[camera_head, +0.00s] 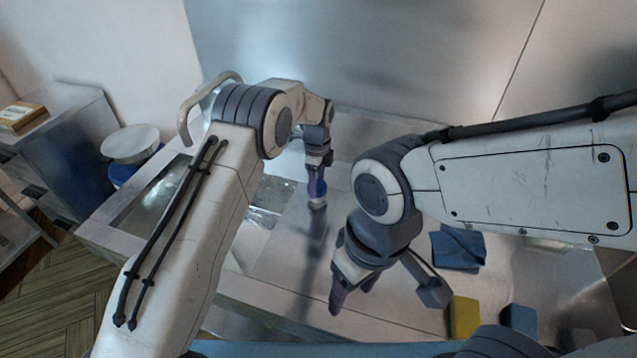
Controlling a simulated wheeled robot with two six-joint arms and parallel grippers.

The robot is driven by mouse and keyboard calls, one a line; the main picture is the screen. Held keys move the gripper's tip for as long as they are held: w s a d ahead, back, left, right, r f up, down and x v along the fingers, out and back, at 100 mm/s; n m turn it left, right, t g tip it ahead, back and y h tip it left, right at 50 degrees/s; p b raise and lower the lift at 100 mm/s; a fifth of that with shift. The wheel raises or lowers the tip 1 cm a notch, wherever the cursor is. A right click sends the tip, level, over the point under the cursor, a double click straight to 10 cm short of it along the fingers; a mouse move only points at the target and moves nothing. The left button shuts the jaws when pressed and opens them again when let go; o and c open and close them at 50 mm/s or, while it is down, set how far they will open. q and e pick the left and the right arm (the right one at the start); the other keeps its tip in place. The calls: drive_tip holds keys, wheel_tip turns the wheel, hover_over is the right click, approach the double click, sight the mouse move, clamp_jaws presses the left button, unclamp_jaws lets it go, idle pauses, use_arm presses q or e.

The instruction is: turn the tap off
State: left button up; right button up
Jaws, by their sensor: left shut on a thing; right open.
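A curved beige pipe, likely the tap's spout (186,112), arches up behind my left arm over the sink (150,210); the arm hides much of it. A small blue knob (318,188) on a short metal base stands on the steel counter right of the sink. My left gripper (317,183) points down and is shut on this blue knob. Whether water runs is hard to tell, since my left arm covers much of the basin. My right gripper (350,295) is open and empty, above the counter to the front right of the knob.
A blue cloth (457,247), a grey block with a thin handle (432,292), a yellow sponge (464,317) and a blue sponge (519,320) lie at the right. A white round lid or plate (130,142) and a small box (20,116) are at the left. A steel wall closes the back.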

use_arm(q)
drive_tip(key=o, duration=1.4)
drive_tip(key=shift+r+b, duration=0.3)
drive_tip(key=shift+r, duration=0.25)
wheel_tip(320, 180, up, 9)
drive_tip(key=shift+r+b, duration=0.2)
drive_tip(key=shift+b, duration=0.8)
drive_tip(key=shift+s, duration=0.1)
